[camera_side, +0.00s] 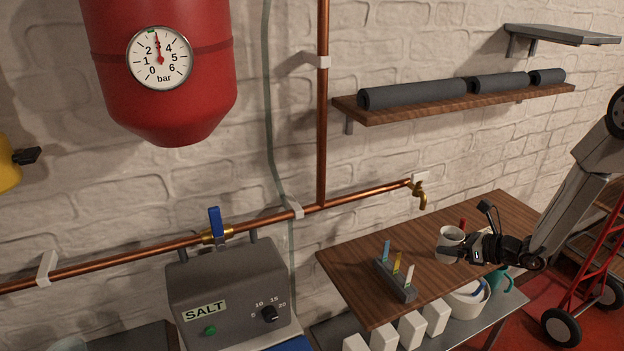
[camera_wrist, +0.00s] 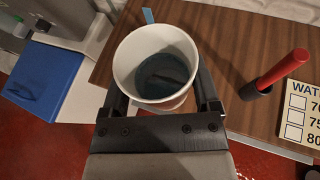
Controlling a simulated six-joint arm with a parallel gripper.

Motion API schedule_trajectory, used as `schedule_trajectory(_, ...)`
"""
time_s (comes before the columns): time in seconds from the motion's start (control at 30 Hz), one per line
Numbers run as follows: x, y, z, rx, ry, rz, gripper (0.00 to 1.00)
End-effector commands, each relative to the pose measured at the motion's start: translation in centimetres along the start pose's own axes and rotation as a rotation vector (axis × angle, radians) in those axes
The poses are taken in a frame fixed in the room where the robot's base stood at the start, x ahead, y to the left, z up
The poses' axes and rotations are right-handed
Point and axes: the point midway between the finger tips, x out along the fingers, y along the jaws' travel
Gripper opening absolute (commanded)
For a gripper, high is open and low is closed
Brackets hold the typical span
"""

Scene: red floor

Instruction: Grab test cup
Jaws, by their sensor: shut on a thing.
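The test cup (camera_side: 451,240) is white and stands out over the wooden table in the side view. It also shows in the wrist view (camera_wrist: 124,62), where I look into its open top and see a dark blue inside, possibly liquid. My gripper (camera_side: 466,247) reaches in from the right and is shut on the cup. In the wrist view its two black fingers (camera_wrist: 160,98) lie on either side of the cup. The cup looks close to upright. I cannot tell whether its base touches the table, since its lower part is partly hidden.
The wooden table (camera_side: 352,263) carries a grey holder (camera_side: 396,282) with several coloured strips. A red marker (camera_wrist: 283,72) stands in a dark holder near a water card (camera_wrist: 304,108). A brass tap (camera_side: 419,195) is on the wall behind. White containers (camera_side: 412,329) stand below the table.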

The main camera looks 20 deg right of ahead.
Motion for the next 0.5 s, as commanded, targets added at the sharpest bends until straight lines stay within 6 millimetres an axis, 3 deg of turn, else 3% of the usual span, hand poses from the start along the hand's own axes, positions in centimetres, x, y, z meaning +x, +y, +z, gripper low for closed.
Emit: schedule_trajectory(0.5,-1.20,0.70,0.12,0.000,-0.002,0.000,0.07)
